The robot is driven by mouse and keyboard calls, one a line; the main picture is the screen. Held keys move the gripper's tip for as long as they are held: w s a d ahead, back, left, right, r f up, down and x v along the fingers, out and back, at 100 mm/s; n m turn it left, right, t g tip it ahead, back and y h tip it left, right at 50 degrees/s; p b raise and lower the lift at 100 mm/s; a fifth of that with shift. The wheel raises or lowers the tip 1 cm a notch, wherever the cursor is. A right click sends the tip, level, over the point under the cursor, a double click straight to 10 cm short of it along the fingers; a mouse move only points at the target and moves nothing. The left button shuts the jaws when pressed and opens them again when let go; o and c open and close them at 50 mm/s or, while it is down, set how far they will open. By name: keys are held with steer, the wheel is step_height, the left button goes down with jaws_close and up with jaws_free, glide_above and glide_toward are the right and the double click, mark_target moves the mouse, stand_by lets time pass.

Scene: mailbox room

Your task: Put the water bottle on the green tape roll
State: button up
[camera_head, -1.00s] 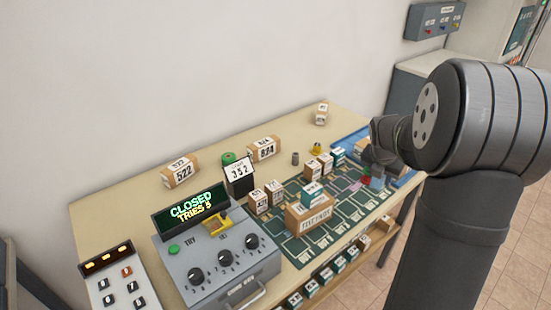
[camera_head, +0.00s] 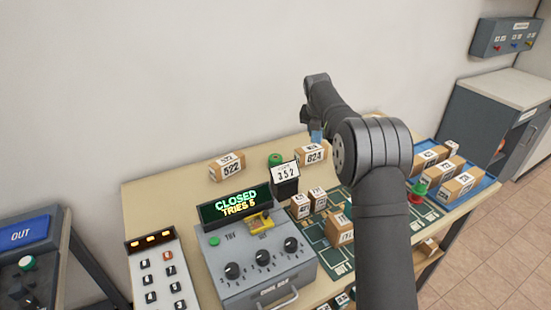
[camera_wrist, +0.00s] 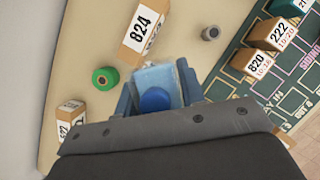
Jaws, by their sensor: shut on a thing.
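The water bottle is a light-blue, see-through bottle with a dark blue cap; in the wrist view the bottle (camera_wrist: 160,76) is between the two blue-grey fingers of my gripper (camera_wrist: 158,92), cap toward the camera. My gripper is shut on it. In the head view, my gripper (camera_head: 316,128) is above the back of the table, with a bit of the bottle (camera_head: 317,137) showing; my arm hides much there. The green tape roll (camera_head: 275,160) lies on the table behind the 352 sign, left of my gripper. In the wrist view the roll (camera_wrist: 105,77) is left of the bottle, apart from it, with nothing on it.
The 824 box (camera_head: 312,154) stands close to the roll on its right, the 522 box (camera_head: 228,166) on its left. The 352 sign (camera_head: 285,174) and code box (camera_head: 255,262) are in front. A grey cylinder (camera_wrist: 210,33) stands right of the 824 box.

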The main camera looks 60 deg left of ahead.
steer(key=s+a, duration=0.3)
glide_above(276, 157)
steer(key=shift+n, duration=0.3)
step_height(276, 157, down, 7)
steer(key=shift+a+r, duration=0.1)
steer(key=shift+a, duration=0.05)
steer(key=shift+f, duration=2)
steer(key=shift+f, duration=0.1)
steer(key=o, duration=0.7)
steer(key=shift+f, duration=0.1)
steer(key=o, duration=0.3)
steer(key=shift+o, duration=0.2)
